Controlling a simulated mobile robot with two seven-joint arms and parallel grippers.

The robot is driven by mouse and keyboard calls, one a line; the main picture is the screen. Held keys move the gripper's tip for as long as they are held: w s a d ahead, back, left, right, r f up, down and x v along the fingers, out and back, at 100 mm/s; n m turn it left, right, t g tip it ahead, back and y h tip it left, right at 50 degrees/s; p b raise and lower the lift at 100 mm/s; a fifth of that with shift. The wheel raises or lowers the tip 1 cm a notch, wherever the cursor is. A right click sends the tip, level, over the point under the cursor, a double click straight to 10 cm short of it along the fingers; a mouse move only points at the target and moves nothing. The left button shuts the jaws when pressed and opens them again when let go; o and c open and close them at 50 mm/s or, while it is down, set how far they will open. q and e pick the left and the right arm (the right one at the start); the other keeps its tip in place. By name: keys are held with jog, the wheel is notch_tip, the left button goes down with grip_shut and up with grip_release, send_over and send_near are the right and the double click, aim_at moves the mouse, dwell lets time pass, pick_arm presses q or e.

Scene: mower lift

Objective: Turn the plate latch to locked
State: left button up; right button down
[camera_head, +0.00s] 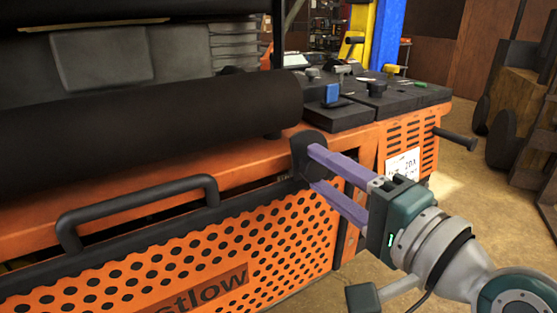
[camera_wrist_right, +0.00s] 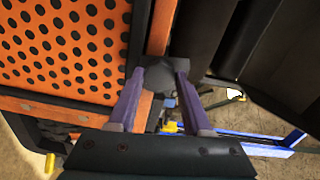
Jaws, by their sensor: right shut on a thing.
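The plate latch (camera_head: 303,148) is a dark, rounded knob-like piece on the orange frame, just above the right end of the perforated orange plate (camera_head: 285,240). My right gripper (camera_head: 314,168) comes in from the right with its two purple fingers on the latch. In the right wrist view the latch (camera_wrist_right: 160,80) sits between the fingertips (camera_wrist_right: 159,70), and the gripper is shut on it. The fingers hide part of the latch, so I cannot tell its turn angle. My left gripper is not in view.
A black bar handle (camera_head: 140,200) stands out from the plate's top left. A thick black roller (camera_head: 150,125) lies above it. Open floor (camera_head: 470,200) lies to the right.

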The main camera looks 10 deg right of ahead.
jog(key=shift+m, duration=0.7)
jog(key=shift+c, duration=1.6)
grip_release()
jog(key=v, duration=1)
jog(key=shift+b, duration=0.4)
